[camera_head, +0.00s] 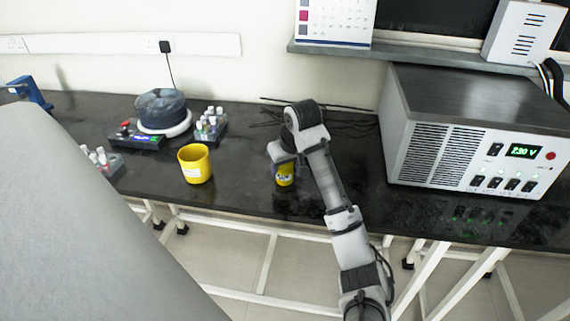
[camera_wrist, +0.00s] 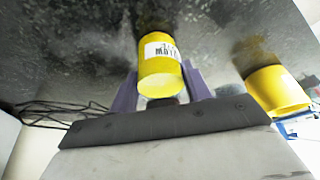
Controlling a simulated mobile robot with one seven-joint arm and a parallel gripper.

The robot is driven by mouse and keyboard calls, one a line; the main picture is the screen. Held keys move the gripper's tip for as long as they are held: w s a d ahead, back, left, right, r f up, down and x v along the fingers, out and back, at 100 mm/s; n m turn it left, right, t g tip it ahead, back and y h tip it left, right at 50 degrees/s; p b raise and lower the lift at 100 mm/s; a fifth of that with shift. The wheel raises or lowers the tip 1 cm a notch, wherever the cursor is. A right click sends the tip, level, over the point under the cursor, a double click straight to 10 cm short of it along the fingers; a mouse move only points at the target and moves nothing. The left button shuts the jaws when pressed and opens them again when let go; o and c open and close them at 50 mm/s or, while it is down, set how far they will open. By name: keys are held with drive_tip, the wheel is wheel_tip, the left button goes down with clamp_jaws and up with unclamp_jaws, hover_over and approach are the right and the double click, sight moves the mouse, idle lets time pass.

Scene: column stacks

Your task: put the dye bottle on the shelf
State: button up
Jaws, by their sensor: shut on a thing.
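The dye bottle is a small yellow cylinder with a printed label. In the wrist view the bottle (camera_wrist: 160,78) stands between the two purple fingers of my gripper (camera_wrist: 160,68), which is shut on it. In the head view the bottle (camera_head: 285,176) shows just below my gripper (camera_head: 282,160), over the front part of the black bench. It looks about upright. I cannot tell whether its base touches the bench. A grey shelf (camera_head: 420,62) runs along the wall at the upper right.
A yellow cup (camera_head: 195,164) stands left of the bottle. Behind it are a round device (camera_head: 163,112) and a rack of small vials (camera_head: 212,124). A large power supply (camera_head: 470,135) fills the right. A calendar (camera_head: 336,20) and white box (camera_head: 525,33) occupy the shelf; between them is room.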

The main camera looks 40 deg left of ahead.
drive_tip(key=o, duration=0.6)
drive_tip(key=shift+f, duration=0.15)
drive_tip(key=o, duration=0.5)
